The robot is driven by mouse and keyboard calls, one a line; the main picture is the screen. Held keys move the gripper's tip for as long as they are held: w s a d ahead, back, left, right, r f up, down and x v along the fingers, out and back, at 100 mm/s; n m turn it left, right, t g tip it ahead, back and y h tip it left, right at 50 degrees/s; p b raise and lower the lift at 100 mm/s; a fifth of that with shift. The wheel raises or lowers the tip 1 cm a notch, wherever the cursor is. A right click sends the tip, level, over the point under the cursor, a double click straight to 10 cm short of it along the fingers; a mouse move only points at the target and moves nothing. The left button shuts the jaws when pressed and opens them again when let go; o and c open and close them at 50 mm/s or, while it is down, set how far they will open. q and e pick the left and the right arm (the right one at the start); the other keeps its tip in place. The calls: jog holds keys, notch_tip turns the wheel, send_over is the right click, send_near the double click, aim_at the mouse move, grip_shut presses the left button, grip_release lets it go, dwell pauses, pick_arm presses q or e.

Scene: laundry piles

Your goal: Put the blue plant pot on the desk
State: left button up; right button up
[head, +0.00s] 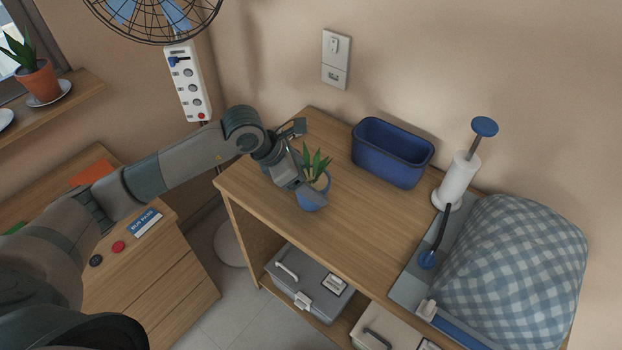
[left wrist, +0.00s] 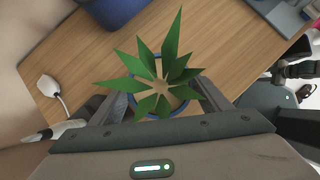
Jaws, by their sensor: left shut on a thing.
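The blue plant pot (head: 313,197) holds a spiky green plant and shows near the front left part of the wooden desk (head: 350,215). My left gripper (head: 304,181) is shut on the blue pot, with a finger on each side of it. In the left wrist view, the plant hides most of the pot (left wrist: 166,112), and the blue rim shows between the fingers. The pot looks upright. I cannot tell whether its base touches the desk top. My right gripper is not in view.
A blue rectangular bin (head: 392,165) stands at the desk's back. A grey case (head: 306,281) sits on the shelf below. Desk top between pot and bin is clear.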

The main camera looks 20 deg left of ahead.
pick_arm(q)
jog(key=shift+f, duration=0.2)
jog(key=o, duration=1.1)
jog(key=shift+c, duration=0.2)
jog(key=shift+r, duration=0.1)
jog(key=shift+s+a+r, duration=0.1)
jog(key=shift+a+r, duration=0.1)
jog(key=shift+r, duration=0.05)
jog(key=b+v, duration=0.2)
jog(key=v, duration=0.9)
jog(key=shift+b, duration=0.35)
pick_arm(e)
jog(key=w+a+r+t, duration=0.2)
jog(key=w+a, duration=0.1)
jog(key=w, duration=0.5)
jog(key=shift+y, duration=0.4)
pick_arm(q)
jog(key=shift+s, duration=0.1)
